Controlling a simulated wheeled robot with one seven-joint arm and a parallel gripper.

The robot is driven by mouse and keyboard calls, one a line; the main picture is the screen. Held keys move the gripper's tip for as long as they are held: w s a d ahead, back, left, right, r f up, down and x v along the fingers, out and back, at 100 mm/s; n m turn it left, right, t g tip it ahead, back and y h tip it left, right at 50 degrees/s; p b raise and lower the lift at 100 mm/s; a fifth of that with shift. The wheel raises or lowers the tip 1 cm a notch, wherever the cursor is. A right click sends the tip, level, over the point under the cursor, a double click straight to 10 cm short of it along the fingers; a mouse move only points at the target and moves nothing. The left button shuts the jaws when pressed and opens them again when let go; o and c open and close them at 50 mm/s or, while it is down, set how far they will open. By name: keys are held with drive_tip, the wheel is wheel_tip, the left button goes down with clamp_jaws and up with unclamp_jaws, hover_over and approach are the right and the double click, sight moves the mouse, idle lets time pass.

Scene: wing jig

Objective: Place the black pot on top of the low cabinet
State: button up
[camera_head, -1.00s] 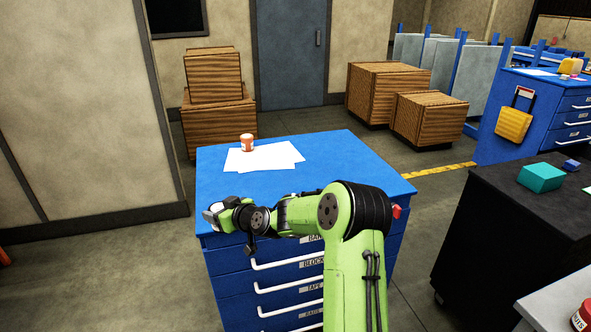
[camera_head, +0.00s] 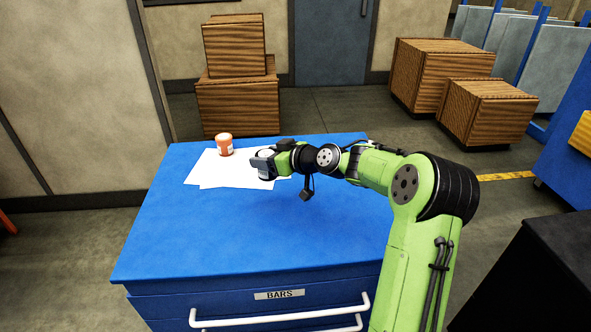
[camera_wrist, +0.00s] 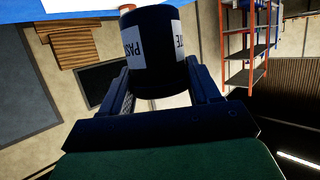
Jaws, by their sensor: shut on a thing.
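The black pot (camera_wrist: 153,45) is a dark cylinder with a white label that reads in part "PAS" and "TE". In the wrist view my gripper (camera_wrist: 154,84) is shut on it, one finger on each side. In the head view my gripper (camera_head: 264,163) is above the back part of the low blue drawer cabinet (camera_head: 230,240). The pot is mostly hidden there, and I cannot tell its height over the top.
White papers (camera_head: 215,172) and an orange pot (camera_head: 224,145) lie at the back left of the cabinet top. Its front and left are clear. Wooden crates (camera_head: 238,105) stand behind. A dark cabinet (camera_head: 530,270) stands at the right.

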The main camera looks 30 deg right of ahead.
drive_tip(key=shift+w+d+f+b, duration=0.25)
drive_tip(key=shift+d+f, duration=0.25)
drive_tip(key=shift+f, duration=0.3)
drive_tip(key=f+b, duration=0.1)
drive_tip(key=f, duration=0.3)
drive_tip(key=f+b, duration=0.1)
drive_tip(key=f, duration=0.3)
drive_tip(key=shift+s+a+f+b, duration=0.1)
drive_tip(key=shift+a+f+b, duration=0.15)
drive_tip(key=shift+b, duration=0.1)
drive_tip(key=shift+d+r, duration=0.1)
drive_tip(key=o, duration=1.2)
